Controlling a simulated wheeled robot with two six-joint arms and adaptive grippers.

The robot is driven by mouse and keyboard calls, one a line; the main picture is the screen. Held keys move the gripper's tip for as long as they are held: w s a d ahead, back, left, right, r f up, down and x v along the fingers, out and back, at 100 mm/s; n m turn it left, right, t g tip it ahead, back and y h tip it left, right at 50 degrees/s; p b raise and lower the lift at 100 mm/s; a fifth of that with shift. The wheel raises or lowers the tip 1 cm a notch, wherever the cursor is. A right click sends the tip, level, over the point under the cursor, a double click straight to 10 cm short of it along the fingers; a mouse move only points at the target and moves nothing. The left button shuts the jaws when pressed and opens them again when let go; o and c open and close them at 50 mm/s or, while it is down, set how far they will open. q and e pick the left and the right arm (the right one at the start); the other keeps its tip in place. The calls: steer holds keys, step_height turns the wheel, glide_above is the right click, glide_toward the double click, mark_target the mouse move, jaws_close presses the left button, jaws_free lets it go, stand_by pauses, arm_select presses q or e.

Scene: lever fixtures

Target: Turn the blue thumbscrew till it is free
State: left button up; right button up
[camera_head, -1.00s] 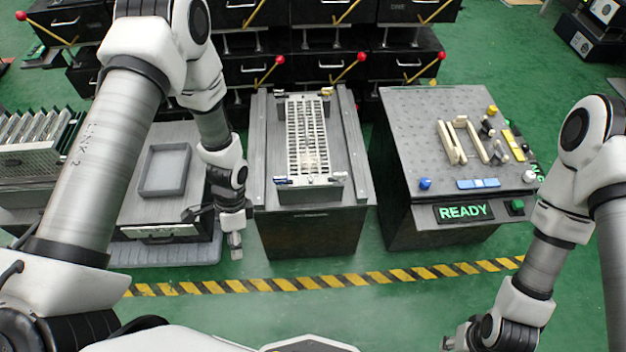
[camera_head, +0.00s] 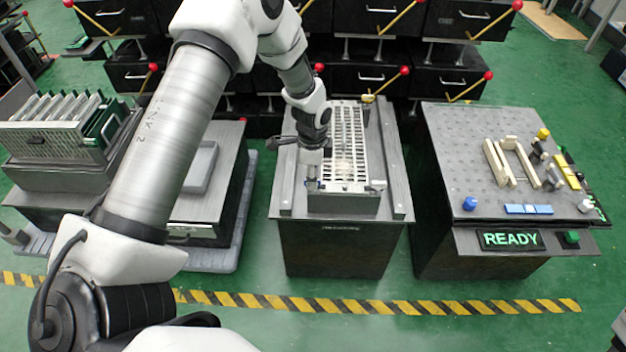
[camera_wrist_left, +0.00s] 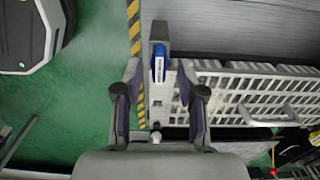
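The blue thumbscrew (camera_wrist_left: 159,65) shows in the left wrist view at one corner of a pale slotted rack (camera_wrist_left: 255,92). My left gripper (camera_wrist_left: 158,75) is open, with one finger on each side of the thumbscrew's line; I cannot tell whether either finger touches it. In the head view the rack (camera_head: 347,145) lies on the middle dark stand, and my left gripper (camera_head: 311,184) is down at its front left corner, largely covering the thumbscrew there. My right gripper is out of view.
A grey pegboard table (camera_head: 455,145) with a READY sign (camera_head: 510,240) stands to the right. A grey tray (camera_head: 200,168) and a rack of panels (camera_head: 60,125) are to the left. Black drawers with red-knobbed levers (camera_head: 405,71) stand behind.

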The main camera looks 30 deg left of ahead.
arm_select(q)
steer(key=shift+f, duration=0.6)
jaws_close()
steer(key=shift+r, duration=0.1)
